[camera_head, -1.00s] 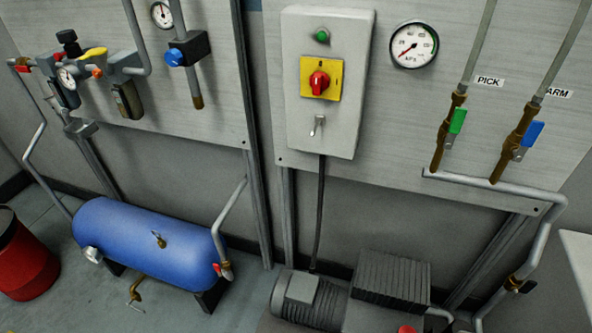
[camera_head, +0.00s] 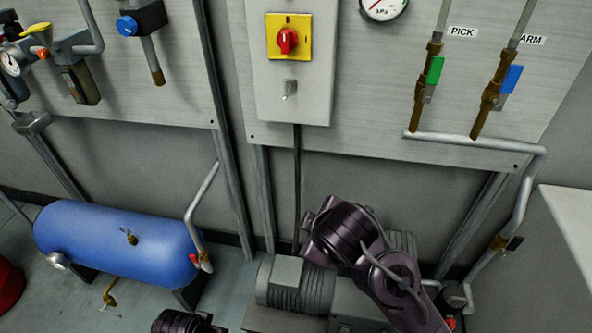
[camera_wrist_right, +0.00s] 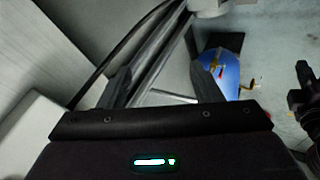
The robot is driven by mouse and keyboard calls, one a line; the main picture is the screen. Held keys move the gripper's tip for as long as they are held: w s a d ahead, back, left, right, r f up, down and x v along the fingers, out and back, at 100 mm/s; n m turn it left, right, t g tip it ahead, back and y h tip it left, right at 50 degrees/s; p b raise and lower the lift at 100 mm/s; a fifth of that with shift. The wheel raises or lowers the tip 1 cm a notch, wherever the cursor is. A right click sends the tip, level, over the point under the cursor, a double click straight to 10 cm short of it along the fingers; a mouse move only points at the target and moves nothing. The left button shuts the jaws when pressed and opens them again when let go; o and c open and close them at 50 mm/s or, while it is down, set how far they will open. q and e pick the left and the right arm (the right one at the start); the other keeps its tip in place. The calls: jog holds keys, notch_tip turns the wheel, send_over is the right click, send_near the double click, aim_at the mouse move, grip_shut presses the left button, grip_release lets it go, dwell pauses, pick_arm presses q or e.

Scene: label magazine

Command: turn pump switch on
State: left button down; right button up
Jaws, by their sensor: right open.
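The grey switch box (camera_head: 295,100) is on the wall panel at the top middle of the head view, its top cut off. It carries a red rotary knob (camera_head: 287,41) on a yellow plate (camera_head: 305,52), with a small metal toggle (camera_head: 290,90) below. No label shows which is the pump switch. My right arm reaches in from the lower right, below the box and in front of the pump (camera_head: 300,285). In the wrist view my right gripper (camera_wrist_right: 162,70) is open and empty, its fingers apart. A dark part of my left arm (camera_head: 185,322) shows at the bottom edge; its jaws are unclear.
A blue tank (camera_head: 115,240) stands on the floor at left. Pipes with green (camera_head: 435,70) and blue (camera_head: 512,79) valve handles are at upper right. A black cable (camera_head: 297,190) hangs from the box. A white surface (camera_head: 570,225) is at the right edge.

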jog(key=w+a+r+n+t, duration=0.2)
jog(key=w+a+r+n, duration=0.2)
jog(key=a+r+n, duration=0.3)
jog(key=n+t+h, duration=0.5)
jog(key=n+t, duration=0.3)
jog(key=n, duration=0.6)
send_near(286, 41)
jog(key=w, duration=0.5)
jog(key=w+d, duration=0.1)
jog(key=w, duration=0.3)
jog(key=shift+d+f, duration=0.15)
jog(key=shift+d, duration=0.15)
jog(key=shift+w, duration=0.4)
pick_arm(q)
jog(key=s+f, duration=0.5)
jog(key=f, duration=0.7)
jog(key=s+f+g, duration=0.1)
jog(key=s+f, duration=0.3)
jog(key=f, duration=0.8)
jog(key=shift+s+a, duration=0.35)
pick_arm(e)
jog(key=shift+d, duration=0.1)
jog(key=shift+c, duration=0.4)
